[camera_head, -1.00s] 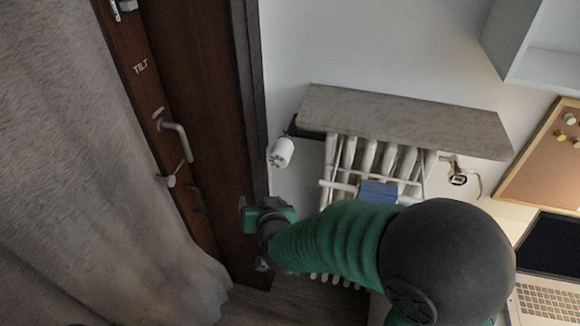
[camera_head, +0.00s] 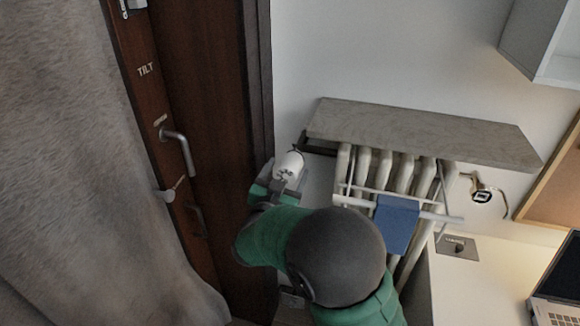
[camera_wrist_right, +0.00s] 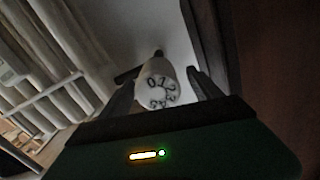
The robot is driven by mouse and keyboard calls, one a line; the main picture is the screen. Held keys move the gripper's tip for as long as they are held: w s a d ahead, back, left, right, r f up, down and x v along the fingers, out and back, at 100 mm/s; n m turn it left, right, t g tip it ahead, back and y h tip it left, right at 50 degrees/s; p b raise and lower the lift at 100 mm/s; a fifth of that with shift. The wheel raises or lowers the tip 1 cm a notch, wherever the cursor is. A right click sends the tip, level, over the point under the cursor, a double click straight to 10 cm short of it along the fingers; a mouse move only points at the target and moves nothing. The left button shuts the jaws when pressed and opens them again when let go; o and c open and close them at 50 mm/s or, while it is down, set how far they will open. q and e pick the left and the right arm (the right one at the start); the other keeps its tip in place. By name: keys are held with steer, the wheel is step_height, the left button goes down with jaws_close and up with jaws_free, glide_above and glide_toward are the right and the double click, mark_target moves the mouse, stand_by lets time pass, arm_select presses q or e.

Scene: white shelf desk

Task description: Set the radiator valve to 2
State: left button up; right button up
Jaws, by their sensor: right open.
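The radiator valve (camera_head: 289,165) is a white round knob at the radiator's upper left, beside the dark door frame. In the right wrist view the valve (camera_wrist_right: 157,86) faces me, with dark digits including 0, 1, 2 and 3 around its end. I cannot tell which digit is set. My right gripper (camera_head: 280,181) is at the valve. Its two dark fingers (camera_wrist_right: 163,92) are open, one on each side of the knob, with gaps visible. My right arm hides part of the area below. My left gripper is not in view.
The white radiator (camera_head: 376,170) stands under a grey shelf board (camera_head: 420,133), with a drying rack and blue cloth (camera_head: 396,222) on it. A dark wooden door (camera_head: 205,130) and grey curtain (camera_head: 70,170) are left. A desk with a laptop (camera_head: 565,275) is right.

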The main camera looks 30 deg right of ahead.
mark_target(291, 165)
steer(key=x, duration=0.3)
steer(key=shift+f, duration=0.1)
steer(key=shift+w+d, duration=0.1)
steer(key=shift+d, duration=0.25)
steer(key=shift+a, duration=0.1)
steer(key=shift+c, duration=0.2)
steer(key=shift+a, duration=0.1)
steer(key=c, duration=1.3)
